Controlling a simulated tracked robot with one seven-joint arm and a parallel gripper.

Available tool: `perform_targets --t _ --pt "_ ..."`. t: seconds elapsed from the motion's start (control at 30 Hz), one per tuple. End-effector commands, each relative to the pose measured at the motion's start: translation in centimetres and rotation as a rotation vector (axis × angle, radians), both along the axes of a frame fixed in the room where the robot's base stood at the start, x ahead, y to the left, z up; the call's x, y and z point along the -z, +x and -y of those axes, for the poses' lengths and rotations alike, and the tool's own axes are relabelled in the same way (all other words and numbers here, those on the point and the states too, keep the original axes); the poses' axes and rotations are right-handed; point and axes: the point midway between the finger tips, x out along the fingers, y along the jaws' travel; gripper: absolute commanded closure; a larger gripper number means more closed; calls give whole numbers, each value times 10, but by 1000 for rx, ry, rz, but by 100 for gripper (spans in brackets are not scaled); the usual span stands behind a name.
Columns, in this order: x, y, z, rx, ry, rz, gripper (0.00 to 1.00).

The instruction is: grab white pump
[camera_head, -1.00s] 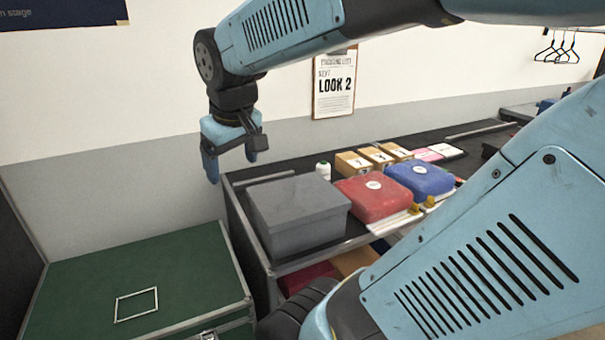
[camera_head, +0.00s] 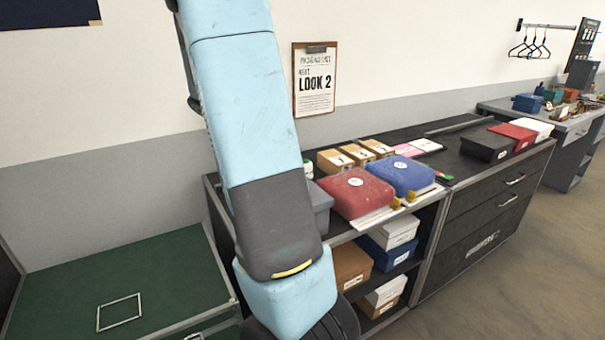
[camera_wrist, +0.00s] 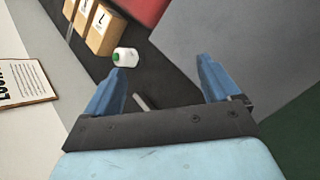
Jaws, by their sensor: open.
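I can make out no white pump in either view. My gripper (camera_wrist: 162,68) is open and empty in the wrist view, its two blue fingers spread above the dark shelf top. A small white container with a green top (camera_wrist: 125,57) stands ahead of the left finger, apart from it. The grey box (camera_wrist: 235,45) lies ahead of and to the right of the right finger. In the head view my arm hides the gripper and most of the grey box.
Red (camera_head: 355,193) and blue (camera_head: 401,175) boxes stand on the shelf unit, with small cardboard boxes (camera_head: 333,161) behind. A white box (camera_head: 394,232) and others fill the shelves below. A green case (camera_head: 165,278) stands left. Floor (camera_head: 490,280) at right is clear.

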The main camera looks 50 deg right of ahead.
Motion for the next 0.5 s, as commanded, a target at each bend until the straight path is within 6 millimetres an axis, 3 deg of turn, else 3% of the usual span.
perform_targets --t 0.1,0.5 --pt "16 13 31 -29 -65 -122 11" --pt "61 50 125 -144 -276 -539 11"
